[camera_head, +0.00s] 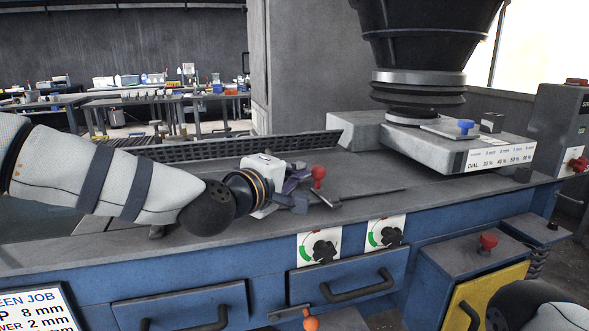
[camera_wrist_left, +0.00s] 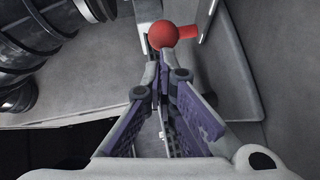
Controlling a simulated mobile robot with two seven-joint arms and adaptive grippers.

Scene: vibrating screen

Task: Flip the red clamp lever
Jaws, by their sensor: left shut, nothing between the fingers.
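The red clamp lever, with a round red knob (camera_head: 318,173), stands on the grey deck at the middle of the head view. In the left wrist view the red ball (camera_wrist_left: 163,35) is just beyond my fingertips, with a short red stub on its right. My left gripper (camera_head: 304,190) is shut and empty, with its purple-grey fingers pointing right, close beside the lever. In the wrist view the fingertips (camera_wrist_left: 158,60) meet just below the ball; whether they touch it I cannot tell. My right gripper is out of view.
A black hopper (camera_head: 418,60) stands over a grey housing (camera_head: 450,150) with a blue knob (camera_head: 465,126). Two black dials (camera_head: 324,251) sit on the blue front above drawers. Another red knob (camera_head: 488,241) tops a blue cabinet at right. An orange knob (camera_head: 310,323) shows below.

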